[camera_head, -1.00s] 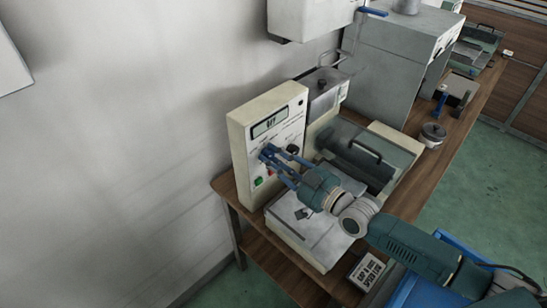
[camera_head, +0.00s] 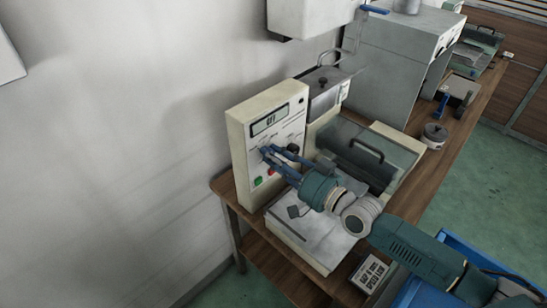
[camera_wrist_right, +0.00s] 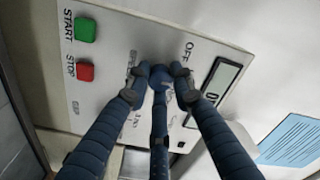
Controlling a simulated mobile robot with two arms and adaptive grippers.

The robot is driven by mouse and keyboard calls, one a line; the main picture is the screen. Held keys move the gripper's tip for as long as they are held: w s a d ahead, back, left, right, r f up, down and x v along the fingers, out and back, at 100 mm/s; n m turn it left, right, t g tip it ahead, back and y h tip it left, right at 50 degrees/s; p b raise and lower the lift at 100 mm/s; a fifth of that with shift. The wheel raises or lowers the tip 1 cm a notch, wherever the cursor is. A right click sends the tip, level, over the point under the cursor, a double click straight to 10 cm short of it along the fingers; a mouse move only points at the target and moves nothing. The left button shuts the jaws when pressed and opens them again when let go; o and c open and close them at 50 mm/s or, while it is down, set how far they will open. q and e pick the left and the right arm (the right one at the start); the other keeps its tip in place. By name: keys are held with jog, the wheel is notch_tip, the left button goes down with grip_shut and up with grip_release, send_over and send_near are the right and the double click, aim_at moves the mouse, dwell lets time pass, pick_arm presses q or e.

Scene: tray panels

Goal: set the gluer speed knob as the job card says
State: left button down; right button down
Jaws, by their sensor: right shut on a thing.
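The control panel (camera_head: 239,148) of the gluer stands upright at the back of the bench machine, with a display (camera_head: 269,122) that seems to read OFF. My right gripper (camera_head: 269,152) is at the panel face, its blue fingers closed around a knob. In the right wrist view the gripper (camera_wrist_right: 161,80) hides most of that knob, and an OFF mark (camera_wrist_right: 188,51) shows beside it. Where the knob points cannot be told. My left gripper is out of view.
A green START button (camera_wrist_right: 85,30) and a red STOP button (camera_wrist_right: 84,72) sit on the same panel, close to my fingers. A dark knob (camera_head: 292,148) is right of the gripper. A clear cover with a handle (camera_head: 367,150) stands to the right.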

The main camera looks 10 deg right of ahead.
jog(key=shift+m, duration=0.5)
jog(key=c, duration=1.5)
grip_release()
jog(key=v, duration=1.2)
jog(key=shift+f, duration=0.1)
